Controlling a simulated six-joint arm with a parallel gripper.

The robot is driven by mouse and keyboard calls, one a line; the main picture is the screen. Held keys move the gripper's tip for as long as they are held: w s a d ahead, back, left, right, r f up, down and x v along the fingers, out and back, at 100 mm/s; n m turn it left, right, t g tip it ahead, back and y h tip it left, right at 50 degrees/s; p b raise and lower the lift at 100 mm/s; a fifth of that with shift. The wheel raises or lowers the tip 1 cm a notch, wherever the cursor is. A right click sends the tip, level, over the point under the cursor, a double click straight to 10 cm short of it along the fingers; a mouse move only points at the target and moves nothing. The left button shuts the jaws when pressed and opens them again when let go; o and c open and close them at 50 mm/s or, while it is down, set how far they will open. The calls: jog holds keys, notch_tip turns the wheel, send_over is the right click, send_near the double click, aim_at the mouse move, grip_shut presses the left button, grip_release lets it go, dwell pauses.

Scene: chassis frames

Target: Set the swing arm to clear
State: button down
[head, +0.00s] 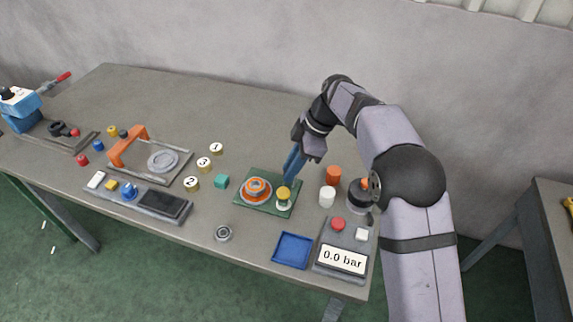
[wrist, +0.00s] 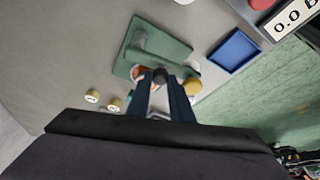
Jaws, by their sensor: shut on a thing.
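A dark green plate (head: 246,206) lies on the table. In the wrist view the plate (wrist: 176,50) also shows a grey-green bar (wrist: 143,42), which may be the swing arm, and a dark round knob (wrist: 160,76). My gripper (head: 289,177) reaches down over the plate from behind. In the wrist view its blue fingers (wrist: 161,85) are shut on the dark knob. They partly hide the orange piece. I cannot read any clear mark.
A blue tray (head: 292,250) and a gauge box (head: 341,260) reading 0.0 bar stand in front right. White (head: 327,197) and orange (head: 334,175) cylinders stand right of the plate. A teal cube (head: 221,181) and numbered caps (head: 192,183) lie left. The table behind is clear.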

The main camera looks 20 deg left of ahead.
jog(key=shift+w+d+n+g+p, duration=0.1)
jog(key=shift+d+n+g+p, duration=0.15)
jog(key=shift+n, duration=0.3)
jog(key=shift+w+d+n+g+p, duration=0.15)
jog(key=shift+n+p, duration=0.2)
jog(key=shift+n, duration=0.2)
jog(key=shift+h, duration=0.3)
jog(key=c, duration=1.6)
grip_release()
jog(key=shift+d, duration=0.1)
jog(key=shift+b+v, duration=0.4)
jog(key=shift+v, duration=3.25)
jog(key=shift+d, duration=0.15)
